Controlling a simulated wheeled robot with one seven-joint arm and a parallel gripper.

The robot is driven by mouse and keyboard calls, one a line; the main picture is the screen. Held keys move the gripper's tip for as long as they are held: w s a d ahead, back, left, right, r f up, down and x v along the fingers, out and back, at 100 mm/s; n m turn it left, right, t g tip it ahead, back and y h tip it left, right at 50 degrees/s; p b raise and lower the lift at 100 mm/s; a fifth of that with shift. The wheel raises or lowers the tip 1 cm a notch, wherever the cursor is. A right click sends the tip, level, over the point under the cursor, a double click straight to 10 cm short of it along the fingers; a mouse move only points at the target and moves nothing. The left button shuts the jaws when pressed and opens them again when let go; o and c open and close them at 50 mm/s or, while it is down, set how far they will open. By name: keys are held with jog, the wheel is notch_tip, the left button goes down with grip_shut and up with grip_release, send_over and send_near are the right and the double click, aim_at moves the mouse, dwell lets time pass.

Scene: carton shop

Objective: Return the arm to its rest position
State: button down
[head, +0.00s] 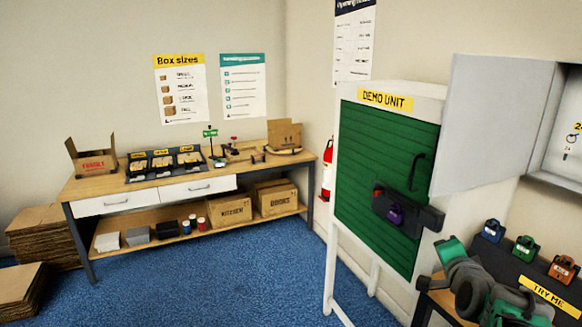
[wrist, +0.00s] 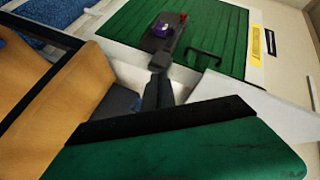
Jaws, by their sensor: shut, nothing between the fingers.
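My arm (head: 470,285), grey, black and green, is folded at the bottom right of the head view, in front of the padlock display. In the wrist view my gripper (wrist: 159,78) shows as two dark fingers pressed together, with nothing between them. The fingers point towards the green shutter (wrist: 130,22) of the demo unit and appear apart from it. A large green part with a black edge fills the bottom of the wrist view, and a blurred orange-tan surface fills its left side.
The demo unit's green shutter (head: 385,165) carries a black latch bar (head: 425,218) with a purple padlock (head: 396,213). An open grey cabinet door (head: 490,120) juts out above my arm. Several padlocks stand by the TRY ME sign (head: 543,294). A workbench (head: 230,178) stands left; blue floor (head: 240,275) is clear.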

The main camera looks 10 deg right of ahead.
jog(key=s+a+f+n+g+y, duration=0.1)
jog(key=s+f+n+g, duration=0.2)
jog(key=s+f, duration=0.3)
jog(key=s+a+f+n+g+y, duration=0.1)
jog(key=s+a+f+n+g, duration=0.15)
jog(key=f, duration=0.55)
jog(key=s+a+f+n+g+y, duration=0.2)
jog(key=s+a+f+n+g, duration=0.25)
jog(key=s, duration=0.55)
jog(key=w+a+r+n, duration=0.1)
jog(key=a+r+n, duration=0.1)
jog(key=a, duration=0.9)
jog(key=w+a+r+n+y, duration=0.1)
jog(key=w+a+r+n, duration=0.1)
jog(key=a, duration=0.9)
jog(key=r+n, duration=0.1)
jog(key=n, duration=0.1)
jog(key=shift+w+r+n, duration=0.15)
jog(key=shift+r+n, duration=0.05)
jog(key=shift+n, duration=0.2)
